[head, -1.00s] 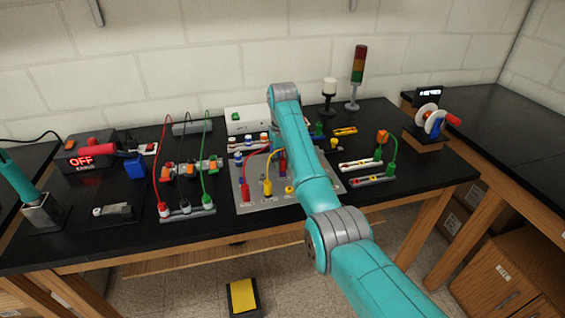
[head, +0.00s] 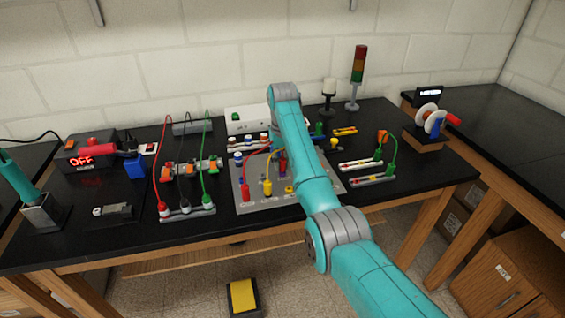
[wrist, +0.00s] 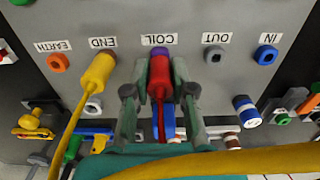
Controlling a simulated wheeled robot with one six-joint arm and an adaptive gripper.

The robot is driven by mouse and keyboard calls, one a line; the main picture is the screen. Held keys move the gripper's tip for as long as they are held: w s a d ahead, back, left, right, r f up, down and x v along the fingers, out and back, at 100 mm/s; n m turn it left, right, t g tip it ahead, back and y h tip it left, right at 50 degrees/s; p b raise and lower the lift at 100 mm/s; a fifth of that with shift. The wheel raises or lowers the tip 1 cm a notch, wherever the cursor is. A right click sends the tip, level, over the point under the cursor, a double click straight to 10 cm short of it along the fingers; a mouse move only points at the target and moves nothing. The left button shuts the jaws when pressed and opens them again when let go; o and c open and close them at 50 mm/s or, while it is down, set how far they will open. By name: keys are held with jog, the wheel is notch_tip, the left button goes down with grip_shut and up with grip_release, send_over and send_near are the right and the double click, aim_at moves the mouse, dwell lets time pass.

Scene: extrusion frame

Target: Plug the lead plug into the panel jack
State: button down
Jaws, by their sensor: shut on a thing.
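In the wrist view my gripper (wrist: 159,92) is shut on a red plug (wrist: 160,75) with a red lead trailing from it. The plug's front end meets a purple-ringed jack (wrist: 159,51) at the label COIL on the grey panel (wrist: 190,15). How deep it sits is hidden by the plug body. A yellow plug (wrist: 98,72) stands at the END jack, left of my gripper. In the head view the panel (head: 255,204) lies mid-table, and my arm hides most of my gripper.
The OUT jack (wrist: 214,54), blue IN jack (wrist: 265,55) and orange EARTH jack (wrist: 58,62) are free. A yellow lead (wrist: 230,160) crosses close below my gripper. In the head view another red plug (head: 245,192) stands at the panel's front left.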

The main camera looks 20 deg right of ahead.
jog(key=shift+f, duration=0.45)
jog(key=c, duration=0.9)
grip_release()
